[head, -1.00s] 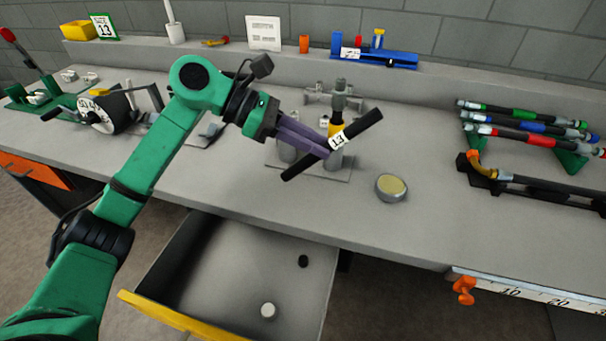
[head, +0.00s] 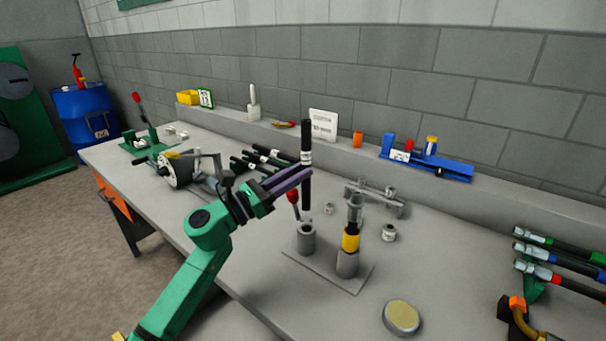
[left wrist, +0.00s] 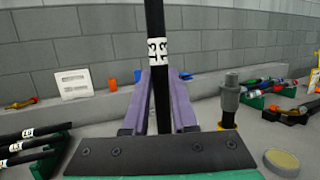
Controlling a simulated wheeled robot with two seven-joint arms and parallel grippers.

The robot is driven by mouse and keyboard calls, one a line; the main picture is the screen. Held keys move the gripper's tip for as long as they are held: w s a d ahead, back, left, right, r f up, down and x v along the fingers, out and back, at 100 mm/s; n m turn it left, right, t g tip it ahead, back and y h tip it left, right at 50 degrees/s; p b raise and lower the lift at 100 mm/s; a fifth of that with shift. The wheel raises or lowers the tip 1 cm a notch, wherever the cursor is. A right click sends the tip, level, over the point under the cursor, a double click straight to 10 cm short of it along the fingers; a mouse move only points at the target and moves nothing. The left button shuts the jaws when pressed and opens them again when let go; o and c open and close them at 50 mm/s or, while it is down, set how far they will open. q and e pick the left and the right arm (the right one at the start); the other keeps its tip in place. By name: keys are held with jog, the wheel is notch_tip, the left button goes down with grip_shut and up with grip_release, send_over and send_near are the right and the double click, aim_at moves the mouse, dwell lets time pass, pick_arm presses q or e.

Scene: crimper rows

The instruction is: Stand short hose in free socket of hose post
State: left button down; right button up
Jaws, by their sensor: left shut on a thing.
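The short hose (head: 306,140) is black with a white "13" label and stands upright in the purple fingers of my left gripper (head: 302,176). In the left wrist view the hose (left wrist: 154,20) runs vertically between the fingers (left wrist: 159,100). The hose post (head: 325,274) is a grey plate with two upright sockets. Its left socket (head: 307,240) is empty with an open top. Its right socket (head: 347,264) holds a yellow-banded piece with a grey fitting on top (head: 354,207). The hose's lower end shows above the empty socket, apart from it; exact alignment in depth is unclear.
A red-tipped lever (head: 293,197) and small grey fittings (head: 389,233) stand close around the post. Black labelled hoses (head: 262,156) lie behind my gripper. A round tin (head: 401,317) sits at front right. A blue holder (head: 428,164) stands on the back ledge.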

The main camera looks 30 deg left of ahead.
aim_at(304, 203)
pick_arm(q)
jog(key=f+y+b, duration=0.1)
jog(key=f+n+y+b, duration=0.1)
jog(key=f, duration=0.1)
jog(key=f+t+y+b, duration=0.1)
jog(key=b, duration=0.1)
jog(key=shift+d+f+n, duration=0.3)
jog(key=shift+f+n, duration=0.05)
jog(key=shift+n, duration=0.05)
jog(key=shift+s+d+f+b, duration=0.1)
jog(key=shift+f+b, duration=0.35)
jog(key=shift+b, duration=0.15)
dwell(1.0)
jog(key=shift+b, duration=0.3)
jog(key=shift+f+b, duration=0.35)
jog(key=shift+f+b, duration=1.1)
